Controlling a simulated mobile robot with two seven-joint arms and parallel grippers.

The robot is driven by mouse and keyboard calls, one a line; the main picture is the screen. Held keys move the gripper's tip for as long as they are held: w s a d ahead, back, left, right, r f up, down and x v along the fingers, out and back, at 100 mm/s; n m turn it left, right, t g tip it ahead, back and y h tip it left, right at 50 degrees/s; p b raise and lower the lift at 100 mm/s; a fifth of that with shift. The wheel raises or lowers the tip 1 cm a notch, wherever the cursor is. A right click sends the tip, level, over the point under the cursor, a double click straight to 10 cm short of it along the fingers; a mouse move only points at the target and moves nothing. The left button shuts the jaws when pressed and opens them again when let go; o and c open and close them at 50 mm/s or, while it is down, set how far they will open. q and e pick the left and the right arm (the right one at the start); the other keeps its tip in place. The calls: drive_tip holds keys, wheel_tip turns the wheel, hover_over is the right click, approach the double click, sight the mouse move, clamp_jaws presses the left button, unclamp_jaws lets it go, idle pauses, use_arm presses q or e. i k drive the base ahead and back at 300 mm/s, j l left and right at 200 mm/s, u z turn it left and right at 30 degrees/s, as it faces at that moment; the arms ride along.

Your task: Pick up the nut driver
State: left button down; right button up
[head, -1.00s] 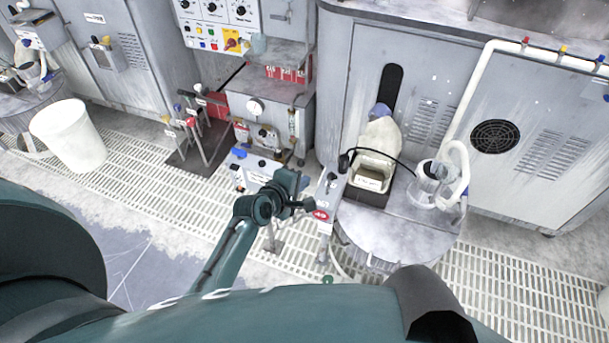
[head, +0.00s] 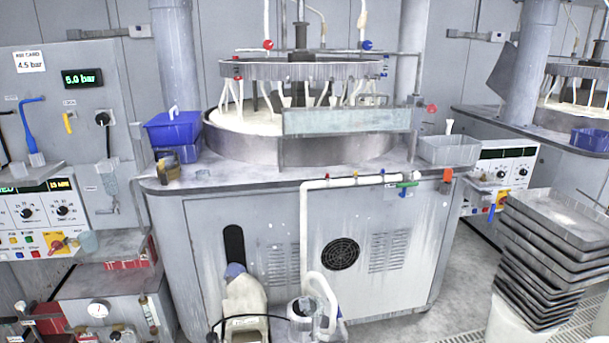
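I cannot make out a nut driver for certain in the head view. Small tools and fittings lie about the polishing machine (head: 220,235), too small to tell apart. A blue bin (head: 173,133) stands at the left of its top, with a small dark and yellow item (head: 167,168) in front. A grey bin (head: 448,151) stands at the right of the top, and a white piece sticks up above it. The insides of the bins are mostly hidden.
The round platen basin (head: 240,148) fills the machine top. A white pipe (head: 345,181) runs along its front edge. At the right, stacked grey trays (head: 545,265) stand on a white bucket (head: 508,325).

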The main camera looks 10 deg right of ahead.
sight(448, 173)
drive_tip(key=z, duration=1.25)
drive_tip(key=i+l, duration=0.15)
drive_tip(key=l, duration=0.2)
drive_tip(key=i+l, duration=0.1)
drive_tip(key=l, duration=0.25)
drive_tip(key=i+l, duration=0.15)
drive_tip(key=l, duration=0.25)
drive_tip(key=i+l, duration=0.2)
drive_tip(key=i, duration=0.2)
drive_tip(key=i+l, duration=0.2)
drive_tip(key=i, duration=0.2)
drive_tip(key=i+l+u, duration=0.1)
drive_tip(key=i, duration=0.3)
drive_tip(key=l, duration=0.1)
